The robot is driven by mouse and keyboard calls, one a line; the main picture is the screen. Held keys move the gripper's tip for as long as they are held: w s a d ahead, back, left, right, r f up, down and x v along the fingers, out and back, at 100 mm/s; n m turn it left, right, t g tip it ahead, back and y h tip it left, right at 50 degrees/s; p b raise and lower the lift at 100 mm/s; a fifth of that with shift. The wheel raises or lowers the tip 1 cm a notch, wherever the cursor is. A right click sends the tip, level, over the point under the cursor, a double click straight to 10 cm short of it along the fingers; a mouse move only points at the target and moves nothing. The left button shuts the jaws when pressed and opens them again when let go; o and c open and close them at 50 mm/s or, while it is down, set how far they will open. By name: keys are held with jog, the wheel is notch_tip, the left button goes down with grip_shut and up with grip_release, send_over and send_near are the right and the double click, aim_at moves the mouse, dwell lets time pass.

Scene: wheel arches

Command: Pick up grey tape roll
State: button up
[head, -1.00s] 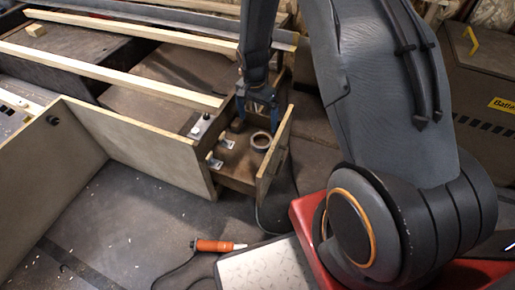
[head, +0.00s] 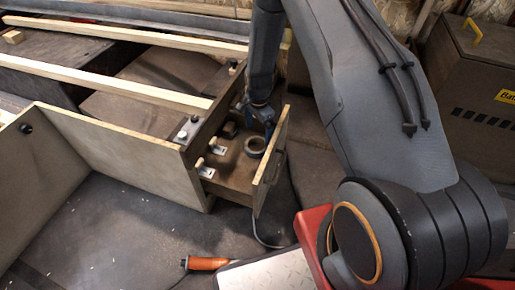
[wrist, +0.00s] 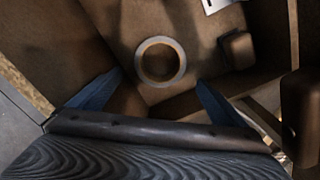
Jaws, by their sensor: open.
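The grey tape roll (head: 255,146) lies flat in a small open wooden compartment (head: 232,180). In the wrist view the tape roll (wrist: 160,62) shows as a ring on the brown compartment floor, ahead of my gripper and roughly midway between its fingers. My gripper (head: 262,116) is above the back of the compartment in the head view. In the wrist view my gripper (wrist: 160,88) has its two blue fingers spread wide with nothing between them. The fingers look apart from the roll; the exact height above it is hard to tell.
Small metal brackets (head: 206,171) stand at the compartment's left side. A thin wooden wall (head: 271,165) closes its right side. Wooden beams (head: 110,84) run across the left. An orange-handled tool (head: 206,264) lies on the floor. A dark case (head: 480,90) stands at right.

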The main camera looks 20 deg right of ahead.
jog(key=f, duration=0.2)
jog(key=f+b, duration=0.1)
jog(key=f, duration=0.1)
jog(key=f+b, duration=0.1)
jog(key=f, duration=0.1)
jog(key=shift+s+a, duration=0.15)
jog(key=shift+a, duration=0.15)
jog(key=shift+r, duration=0.1)
jog(key=shift+c, duration=0.3)
jog(key=c, duration=1.1)
jog(key=shift+r, duration=0.1)
notch_tip(320, 180, up, 10)
jog(key=p, duration=0.3)
